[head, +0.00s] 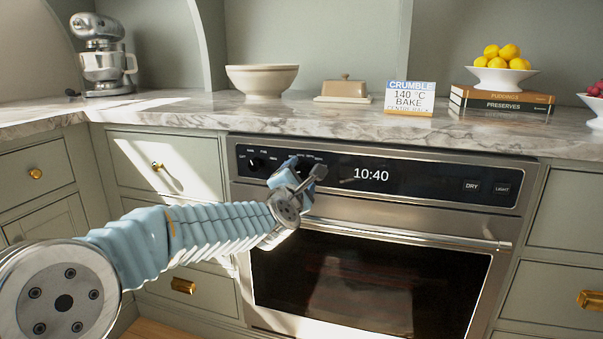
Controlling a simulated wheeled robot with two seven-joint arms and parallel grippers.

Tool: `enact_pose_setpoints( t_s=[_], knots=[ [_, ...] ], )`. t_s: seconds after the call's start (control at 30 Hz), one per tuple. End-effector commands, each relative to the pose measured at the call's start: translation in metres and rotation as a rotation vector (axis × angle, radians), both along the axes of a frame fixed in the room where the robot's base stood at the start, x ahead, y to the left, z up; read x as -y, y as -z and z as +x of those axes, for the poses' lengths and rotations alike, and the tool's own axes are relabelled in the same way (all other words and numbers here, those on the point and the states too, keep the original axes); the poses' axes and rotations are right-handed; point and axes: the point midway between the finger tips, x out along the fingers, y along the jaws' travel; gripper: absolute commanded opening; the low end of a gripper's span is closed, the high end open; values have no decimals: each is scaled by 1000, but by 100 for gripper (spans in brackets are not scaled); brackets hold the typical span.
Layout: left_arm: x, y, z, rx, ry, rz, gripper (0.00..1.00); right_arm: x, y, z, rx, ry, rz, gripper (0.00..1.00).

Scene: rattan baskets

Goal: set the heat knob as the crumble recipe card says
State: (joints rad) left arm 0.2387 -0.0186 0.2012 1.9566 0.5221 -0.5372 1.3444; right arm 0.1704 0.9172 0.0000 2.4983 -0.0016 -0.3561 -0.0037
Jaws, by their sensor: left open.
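The recipe card (409,97) stands on the counter above the oven and reads "CRUMBLE", "140 °C", "BAKE", with a smaller line below that seems to say "CENTRE RACK". The oven's black control panel (425,184) has a dark round knob (256,164) at its left end, ringed by small white labels too small to read surely. My left gripper (308,172) is open, in front of this part of the panel. I cannot tell whether it touches anything. My right gripper is out of view.
The oven display (371,174) reads 10:40, with "DRY" (472,186) and "LIGHT" (502,188) buttons at right. The door handle (430,235) runs below the panel. A mixer, bowl (262,80), butter dish (345,88), books and lemon bowl stand on the marble counter.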

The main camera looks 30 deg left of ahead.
Motion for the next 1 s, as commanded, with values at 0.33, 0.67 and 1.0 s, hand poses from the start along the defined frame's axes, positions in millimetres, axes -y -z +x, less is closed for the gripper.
enact_pose_setpoints(
  t_s=[0.33,0.67,1.0],
  knots=[
    [-6,0,19,0,1,1,68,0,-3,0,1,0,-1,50],
    [-6,0,18,0,1,1,39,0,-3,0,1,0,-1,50],
    [-5,1,18,-2,1,8,12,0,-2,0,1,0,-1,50]
  ],
)
